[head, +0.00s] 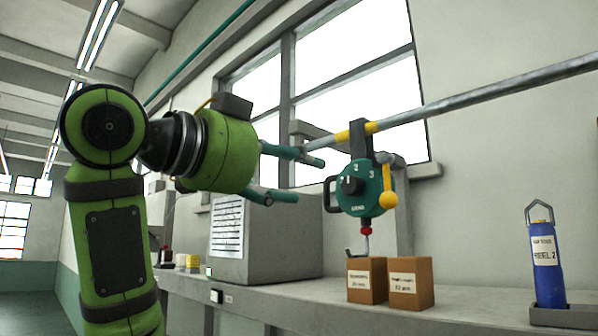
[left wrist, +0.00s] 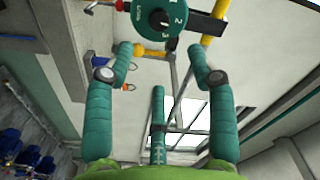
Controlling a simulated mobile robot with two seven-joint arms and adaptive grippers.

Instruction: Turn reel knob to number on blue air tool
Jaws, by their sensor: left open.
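The teal reel (head: 378,198) hangs from the rail by a dark bracket. The black knob (head: 351,185) is on its face, with numbers 2 and 3 readable around it; I cannot tell surely which number it points to. In the left wrist view the reel (left wrist: 147,22) shows at the top, with numbers 1, 2 and 3. The blue air tool (head: 547,283) stands upright at the far right, labelled "REEL 2". My left gripper (head: 307,179) is open and empty, left of the reel and apart from it. My right gripper is not in view.
A grey pipe rail (head: 490,91) runs above the bench. Two brown boxes (head: 366,281) (head: 410,284) stand under the reel's hook. A grey cabinet (head: 285,240) stands below my gripper.

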